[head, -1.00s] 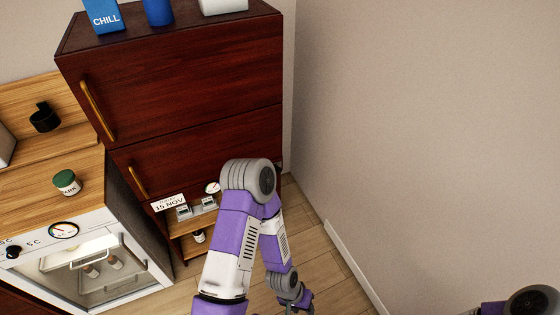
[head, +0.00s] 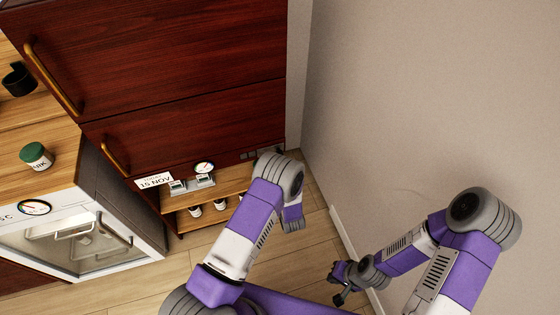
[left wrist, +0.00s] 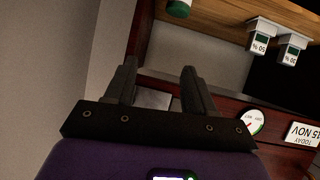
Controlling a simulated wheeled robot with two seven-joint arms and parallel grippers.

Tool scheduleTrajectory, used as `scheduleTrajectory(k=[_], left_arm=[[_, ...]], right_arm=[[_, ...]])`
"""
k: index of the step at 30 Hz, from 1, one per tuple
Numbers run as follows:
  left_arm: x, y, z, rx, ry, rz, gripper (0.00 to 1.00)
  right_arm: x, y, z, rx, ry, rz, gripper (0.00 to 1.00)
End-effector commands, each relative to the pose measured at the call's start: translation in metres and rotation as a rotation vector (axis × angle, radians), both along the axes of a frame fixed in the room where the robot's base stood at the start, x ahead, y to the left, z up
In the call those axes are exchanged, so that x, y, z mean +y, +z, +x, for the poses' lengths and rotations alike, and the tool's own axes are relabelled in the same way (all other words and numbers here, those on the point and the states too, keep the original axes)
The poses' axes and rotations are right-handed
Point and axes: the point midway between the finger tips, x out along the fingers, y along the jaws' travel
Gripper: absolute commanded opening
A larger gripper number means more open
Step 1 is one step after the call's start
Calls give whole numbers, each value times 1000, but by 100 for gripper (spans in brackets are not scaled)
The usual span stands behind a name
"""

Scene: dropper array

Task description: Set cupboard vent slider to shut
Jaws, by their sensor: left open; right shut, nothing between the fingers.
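The wooden cupboard (head: 200,115) stands ahead with dark red doors. A row of small dark plates (head: 262,153), probably the vent with its slider, sits low on its front, right of the dial. My left arm's joint partly covers that area. In the left wrist view, a dark grey plate (left wrist: 153,97) shows between and beyond the fingers; its slider position cannot be made out. My left gripper (left wrist: 160,72) is open and empty, apart from the plate as far as I can tell; the head view hides it. My right gripper (head: 342,296) is shut and empty, low by the right wall.
A dial (head: 204,168), a date sign (head: 154,181) and two small grey holders (head: 190,185) sit left of the vent area. Small jars (head: 195,211) stand on the shelf below. An oven (head: 80,240) is at left. The wall (head: 420,90) bounds the right.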

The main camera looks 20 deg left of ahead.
Motion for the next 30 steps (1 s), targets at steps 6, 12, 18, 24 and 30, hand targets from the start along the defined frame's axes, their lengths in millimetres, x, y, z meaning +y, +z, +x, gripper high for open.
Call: scheduleTrajectory(k=[6, 12, 18, 24, 30], left_arm=[[-21, 45, 39, -369, 104, 188, 54], [-19, 59, 51, -450, 137, 223, 54], [0, 58, 77, -448, 138, 221, 54], [15, 58, 97, -446, 136, 221, 54], [19, 59, 103, -445, 134, 221, 54]], right_arm=[[0, -19, 0, -1, 1, 1, 0], [0, -24, 1, -1, 1, 1, 0], [0, -34, 1, -1, 1, 1, 0], [0, -41, 1, -1, 1, 1, 0], [0, -42, 1, -1, 1, 1, 0]])
